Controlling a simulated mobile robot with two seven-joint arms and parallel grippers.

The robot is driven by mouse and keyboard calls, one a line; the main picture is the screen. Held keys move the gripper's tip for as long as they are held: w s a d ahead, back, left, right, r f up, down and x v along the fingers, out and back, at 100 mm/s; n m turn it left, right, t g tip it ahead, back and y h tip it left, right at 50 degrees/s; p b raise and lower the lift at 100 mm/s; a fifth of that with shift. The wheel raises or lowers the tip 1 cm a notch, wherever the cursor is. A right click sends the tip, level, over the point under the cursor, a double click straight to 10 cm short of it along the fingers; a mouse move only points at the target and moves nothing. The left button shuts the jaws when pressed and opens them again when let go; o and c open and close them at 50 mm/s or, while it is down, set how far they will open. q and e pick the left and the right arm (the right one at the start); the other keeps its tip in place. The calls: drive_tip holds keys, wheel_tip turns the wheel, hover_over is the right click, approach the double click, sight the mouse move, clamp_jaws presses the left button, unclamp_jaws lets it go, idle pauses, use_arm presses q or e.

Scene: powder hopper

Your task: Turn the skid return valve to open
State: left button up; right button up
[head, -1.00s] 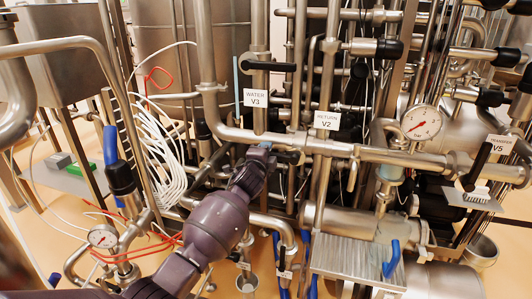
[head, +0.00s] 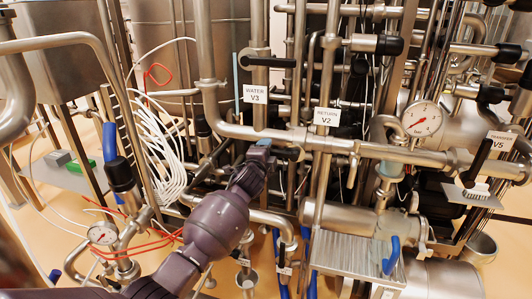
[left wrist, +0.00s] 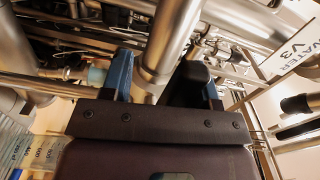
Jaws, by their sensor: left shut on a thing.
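The RETURN V2 label (head: 327,118) hangs on a vertical steel pipe at the centre of the head view. My left gripper (head: 261,147) is just left of and below it, in front of the pipes. In the left wrist view, the blue-lined fingers of my left gripper (left wrist: 163,80) are shut on a black rounded handle (left wrist: 187,82), which lies against the right finger. A steel pipe (left wrist: 170,40) rises behind the fingers. The handle's valve body is mostly hidden, and I cannot read its position. My right gripper is not in view.
The WATER V3 label (head: 255,93) and its horizontal black handle (head: 268,62) are above my left gripper. A pressure gauge (head: 421,119) and the V5 handle (head: 477,163) are at the right. White cables (head: 165,145) hang left of my arm. Pipes crowd the space around the gripper.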

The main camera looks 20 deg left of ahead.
use_arm(q)
drive_tip(key=shift+s+a+f, duration=0.15)
drive_tip(key=shift+s+f, duration=0.15)
drive_tip(key=shift+s, duration=0.05)
drive_tip(key=s+p, duration=0.1)
drive_tip(key=s, duration=0.9)
drive_tip(key=shift+r+p, duration=0.3)
